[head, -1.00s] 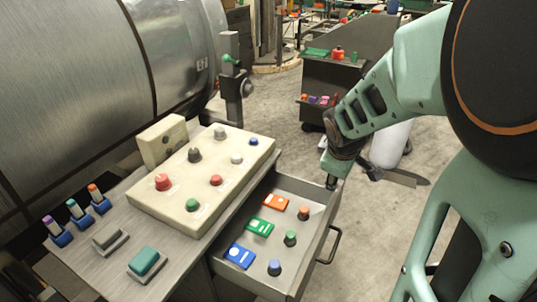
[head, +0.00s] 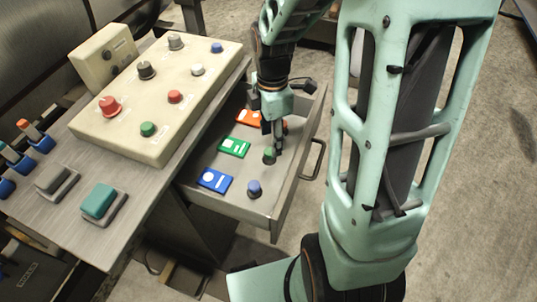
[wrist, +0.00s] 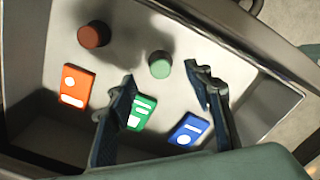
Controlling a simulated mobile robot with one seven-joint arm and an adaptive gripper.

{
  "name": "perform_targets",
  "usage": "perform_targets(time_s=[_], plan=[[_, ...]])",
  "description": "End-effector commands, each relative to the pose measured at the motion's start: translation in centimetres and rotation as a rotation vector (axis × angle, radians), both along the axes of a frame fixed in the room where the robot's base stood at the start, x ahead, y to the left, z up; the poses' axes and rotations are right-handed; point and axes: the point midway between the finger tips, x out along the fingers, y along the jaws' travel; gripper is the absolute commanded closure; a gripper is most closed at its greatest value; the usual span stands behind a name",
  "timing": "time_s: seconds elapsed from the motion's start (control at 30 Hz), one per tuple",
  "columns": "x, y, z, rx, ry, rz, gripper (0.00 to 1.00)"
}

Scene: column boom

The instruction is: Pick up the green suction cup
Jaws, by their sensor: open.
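The green suction cup (head: 269,157) stands in the open drawer, between the green card and the drawer's right wall. In the wrist view the green cup (wrist: 160,66) shows its round top, just beyond the fingertips and between their lines. My gripper (head: 273,143) is over the drawer, close to the green cup; in the wrist view its two fingers (wrist: 165,85) are apart with nothing between them. The head view does not clearly show whether a finger touches the cup.
A blue cup (head: 254,188) stands nearer in the drawer, and an orange-red cup (wrist: 94,35) shows on the other side. Orange (head: 249,118), green (head: 234,147) and blue (head: 214,180) cards lie alongside. Drawer walls and the control panel (head: 165,95) border the space.

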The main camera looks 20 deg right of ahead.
Motion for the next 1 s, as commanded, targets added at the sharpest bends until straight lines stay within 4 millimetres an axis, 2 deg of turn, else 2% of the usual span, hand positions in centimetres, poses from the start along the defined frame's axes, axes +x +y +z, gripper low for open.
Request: perform_targets(time_s=[0.03,0.17,0.5,0.8,1.0], plan=[[0.0,0.0,-0.8,0.0,0.001,0.0,0.53],[0.0,0.0,-1.5,-0.001,0.0,0.0,0.53],[-0.1,0.5,-6.1,-0.002,0.0,0.0,0.53],[0.0,0.5,-6.4,-0.002,-0.002,-0.001,0.53],[0.0,0.5,-6.4,-0.002,-0.002,-0.001,0.74]])
